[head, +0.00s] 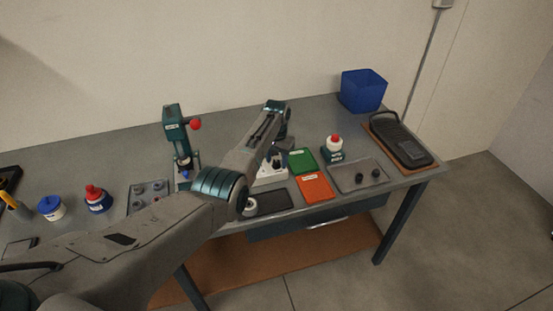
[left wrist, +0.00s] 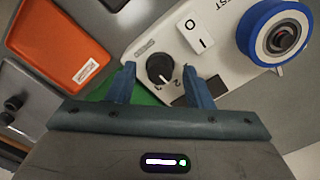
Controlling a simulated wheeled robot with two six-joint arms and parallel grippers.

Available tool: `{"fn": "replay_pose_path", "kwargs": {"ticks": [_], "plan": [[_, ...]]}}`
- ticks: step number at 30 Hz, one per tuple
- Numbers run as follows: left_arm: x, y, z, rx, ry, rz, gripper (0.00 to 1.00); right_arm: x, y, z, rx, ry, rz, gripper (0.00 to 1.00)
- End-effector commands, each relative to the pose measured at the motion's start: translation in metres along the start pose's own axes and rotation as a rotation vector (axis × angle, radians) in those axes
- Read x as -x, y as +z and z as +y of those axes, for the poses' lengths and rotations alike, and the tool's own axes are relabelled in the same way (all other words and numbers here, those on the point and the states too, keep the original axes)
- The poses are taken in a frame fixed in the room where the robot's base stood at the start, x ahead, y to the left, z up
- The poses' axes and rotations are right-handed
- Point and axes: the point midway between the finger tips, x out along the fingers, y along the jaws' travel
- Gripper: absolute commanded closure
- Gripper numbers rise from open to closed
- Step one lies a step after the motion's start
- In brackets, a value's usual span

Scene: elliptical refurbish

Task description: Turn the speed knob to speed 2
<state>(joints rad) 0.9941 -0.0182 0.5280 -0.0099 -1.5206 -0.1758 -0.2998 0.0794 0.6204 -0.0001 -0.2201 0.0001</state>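The speed knob (left wrist: 160,67) is a round black dial on the white face of a machine (left wrist: 205,15), seen in the left wrist view. A white pointer line on it slants to the lower right. Small marks lie beside it, and I cannot read the setting for sure. My left gripper (left wrist: 159,71) is open, with one finger on each side of the knob and visible gaps to it. In the head view the white machine (head: 268,178) is partly hidden by my left arm. My right gripper is not in view.
A white rocker switch (left wrist: 196,38) and a blue-rimmed wheel (left wrist: 275,35) sit near the knob. An orange tray (head: 315,188) and a green tray (head: 302,161) lie right of the machine. A teal press (head: 178,135) stands to its left. A blue bin (head: 362,91) stands farther back.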

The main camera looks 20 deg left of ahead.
Motion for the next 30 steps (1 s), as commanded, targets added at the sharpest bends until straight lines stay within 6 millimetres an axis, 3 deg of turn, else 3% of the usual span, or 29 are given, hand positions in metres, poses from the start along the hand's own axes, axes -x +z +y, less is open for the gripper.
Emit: {"fn": "replay_pose_path", "kwargs": {"ticks": [8,21,30], "plan": [[0.008,0.0,0.0,0.0,0.0,0.0,0.53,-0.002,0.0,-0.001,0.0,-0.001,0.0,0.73],[0.086,-0.001,0.0,0.0,-0.001,0.003,0.53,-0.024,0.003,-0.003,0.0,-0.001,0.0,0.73],[0.108,0.0,0.0,0.0,0.0,0.0,0.53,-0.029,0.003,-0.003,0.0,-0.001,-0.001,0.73]]}}
